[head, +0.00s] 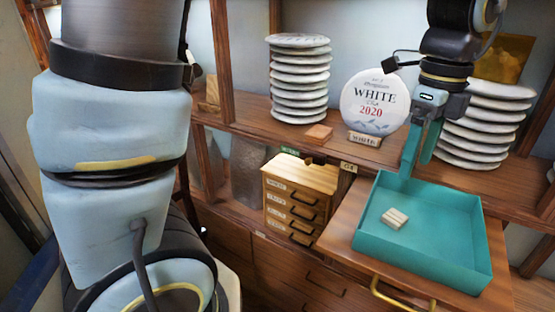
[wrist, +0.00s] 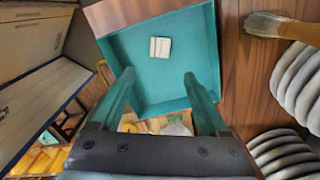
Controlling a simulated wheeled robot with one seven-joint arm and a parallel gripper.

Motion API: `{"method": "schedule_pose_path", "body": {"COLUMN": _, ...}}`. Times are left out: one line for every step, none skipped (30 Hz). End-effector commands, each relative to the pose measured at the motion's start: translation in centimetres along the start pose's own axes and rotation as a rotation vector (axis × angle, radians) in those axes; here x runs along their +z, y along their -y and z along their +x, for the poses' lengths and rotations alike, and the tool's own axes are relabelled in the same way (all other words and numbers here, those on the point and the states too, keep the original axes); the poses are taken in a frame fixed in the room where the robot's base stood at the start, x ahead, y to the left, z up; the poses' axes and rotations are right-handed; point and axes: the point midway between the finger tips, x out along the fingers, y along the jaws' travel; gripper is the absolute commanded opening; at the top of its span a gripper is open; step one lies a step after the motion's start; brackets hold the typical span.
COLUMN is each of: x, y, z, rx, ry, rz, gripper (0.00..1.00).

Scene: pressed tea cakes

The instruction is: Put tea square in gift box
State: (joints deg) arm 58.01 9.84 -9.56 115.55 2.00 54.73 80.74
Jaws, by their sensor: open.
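The tea square looks like a small pale ridged block (head: 395,218). It lies flat on the floor of the open teal gift box (head: 455,264), left of its middle, and also shows in the wrist view (wrist: 160,47) near the box's far wall. The box (wrist: 198,18) has low walls and no lid on it. My gripper (head: 416,168) points down above the box's back edge. In the wrist view its two teal fingers (wrist: 157,82) stand wide apart with nothing between them. The block is clear of both fingers.
The box stands on a pulled-out wooden drawer (head: 342,232). Stacks of pale round cakes (head: 299,85) (head: 487,125) and a round WHITE 2020 cake (head: 375,100) stand on the shelf behind. A brown square (head: 318,132) lies there. A small drawer cabinet (head: 300,178) and brush (wrist: 285,28) are nearby.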

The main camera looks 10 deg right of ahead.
Motion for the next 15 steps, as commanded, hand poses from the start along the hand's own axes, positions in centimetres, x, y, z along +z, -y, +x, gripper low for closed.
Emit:
{"method": "schedule_pose_path", "body": {"x": 0.4, "y": -0.1, "z": 0.1, "rx": 0.000, "ry": 0.000, "rz": -0.018, "gripper": 0.78}}
{"method": "schedule_pose_path", "body": {"x": 0.8, "y": -0.1, "z": 0.2, "rx": -0.001, "ry": 0.000, "rz": -0.041, "gripper": 0.78}}
{"method": "schedule_pose_path", "body": {"x": 1.9, "y": -0.2, "z": 0.5, "rx": -0.003, "ry": 0.000, "rz": -0.093, "gripper": 0.78}}
{"method": "schedule_pose_path", "body": {"x": 2.9, "y": -0.4, "z": 0.7, "rx": -0.006, "ry": 0.000, "rz": -0.147, "gripper": 0.78}}
{"method": "schedule_pose_path", "body": {"x": 4.1, "y": -0.7, "z": 1.0, "rx": -0.008, "ry": 0.000, "rz": -0.217, "gripper": 0.78}}
{"method": "schedule_pose_path", "body": {"x": 6.2, "y": -1.1, "z": 1.5, "rx": -0.014, "ry": -0.001, "rz": -0.330, "gripper": 0.78}}
{"method": "schedule_pose_path", "body": {"x": 7.9, "y": -1.7, "z": 1.9, "rx": -0.019, "ry": -0.001, "rz": -0.432, "gripper": 0.78}}
{"method": "schedule_pose_path", "body": {"x": 9.8, "y": -2.4, "z": 2.4, "rx": -0.025, "ry": -0.002, "rz": -0.546, "gripper": 0.78}}
{"method": "schedule_pose_path", "body": {"x": 12.4, "y": -3.5, "z": 3.1, "rx": -0.034, "ry": -0.004, "rz": -0.708, "gripper": 0.78}}
{"method": "schedule_pose_path", "body": {"x": 14.3, "y": -4.5, "z": 3.6, "rx": -0.041, "ry": -0.005, "rz": -0.834, "gripper": 0.78}}
{"method": "schedule_pose_path", "body": {"x": 16.1, "y": -5.6, "z": 4.1, "rx": -0.049, "ry": -0.007, "rz": -0.962, "gripper": 0.78}}
{"method": "schedule_pose_path", "body": {"x": 18.4, "y": -7.2, "z": 4.7, "rx": -0.059, "ry": -0.010, "rz": -1.132, "gripper": 0.78}}
{"method": "schedule_pose_path", "body": {"x": 20.0, "y": -8.5, "z": 5.2, "rx": -0.067, "ry": -0.013, "rz": -1.260, "gripper": 0.78}}
{"method": "schedule_pose_path", "body": {"x": 21.4, "y": -9.9, "z": 5.7, "rx": -0.076, "ry": -0.016, "rz": -1.385, "gripper": 0.78}}
{"method": "schedule_pose_path", "body": {"x": 23.2, "y": -11.8, "z": 6.3, "rx": -0.087, "ry": -0.020, "rz": -1.550, "gripper": 0.78}}
